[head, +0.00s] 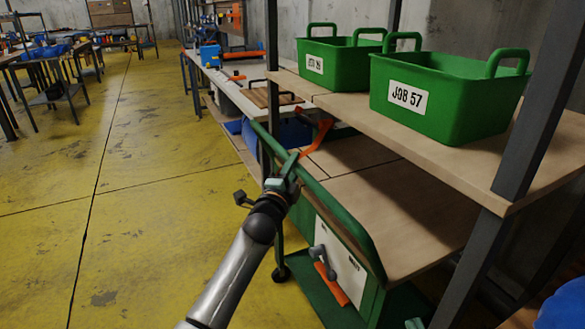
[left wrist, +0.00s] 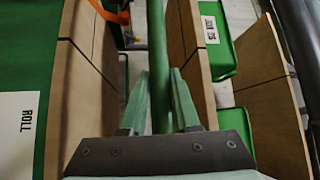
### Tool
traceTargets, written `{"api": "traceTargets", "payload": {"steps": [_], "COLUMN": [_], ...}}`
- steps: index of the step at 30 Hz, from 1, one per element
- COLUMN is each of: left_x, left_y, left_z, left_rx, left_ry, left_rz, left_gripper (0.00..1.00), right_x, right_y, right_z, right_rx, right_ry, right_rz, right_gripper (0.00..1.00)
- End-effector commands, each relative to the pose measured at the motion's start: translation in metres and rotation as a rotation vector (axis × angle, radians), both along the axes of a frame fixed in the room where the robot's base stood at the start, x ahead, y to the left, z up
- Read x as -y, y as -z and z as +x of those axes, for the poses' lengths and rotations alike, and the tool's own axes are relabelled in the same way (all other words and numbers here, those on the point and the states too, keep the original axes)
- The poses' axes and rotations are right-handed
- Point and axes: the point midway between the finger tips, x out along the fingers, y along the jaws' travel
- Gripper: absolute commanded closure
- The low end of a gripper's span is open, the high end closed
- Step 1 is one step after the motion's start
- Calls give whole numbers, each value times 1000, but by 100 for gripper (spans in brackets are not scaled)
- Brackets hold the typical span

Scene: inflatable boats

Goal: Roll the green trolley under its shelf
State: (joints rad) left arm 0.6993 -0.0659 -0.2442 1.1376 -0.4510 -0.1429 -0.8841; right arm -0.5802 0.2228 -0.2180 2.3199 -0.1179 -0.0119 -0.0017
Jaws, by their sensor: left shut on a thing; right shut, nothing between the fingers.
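The green trolley's long rail (head: 362,232) runs along its aisle side in the head view. Below it are a white panel (head: 337,262) and a caster. A wooden top (head: 385,215) lies behind the rail, beneath the shelf board (head: 460,163); how far under the trolley stands is hard to tell. My left gripper (head: 288,170) is shut around the rail near its far end. In the left wrist view the rail (left wrist: 157,50) passes between the fingers, beside a white "ROLL" sign (left wrist: 17,128). Only a small teal tip, apparently my right gripper (head: 415,323), shows at the bottom edge.
Green crates, one marked JOB 57 (head: 450,95) and another (head: 335,60), stand on the shelf board. Dark posts (head: 535,110) frame the shelf. An orange piece (head: 318,135) is near the rail's far end.

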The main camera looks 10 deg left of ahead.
Motion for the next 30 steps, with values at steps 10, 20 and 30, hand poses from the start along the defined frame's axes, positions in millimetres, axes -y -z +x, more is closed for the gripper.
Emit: {"api": "traceTargets", "payload": {"steps": [10,20,30], "left_x": [3,3,1], "left_y": [-3,-2,-1], "left_z": [1,1,0], "left_rx": [4,3,0], "left_ry": [2,3,0], "left_rz": [1,0,1], "left_gripper": [100,49,41], "right_x": [0,0,0], "right_y": [-3,-2,-2], "right_z": [0,0,0], "right_rx": [14,11,9], "right_ry": [-2,1,2], "right_rz": [-2,2,4], "right_gripper": [100,100,100]}}
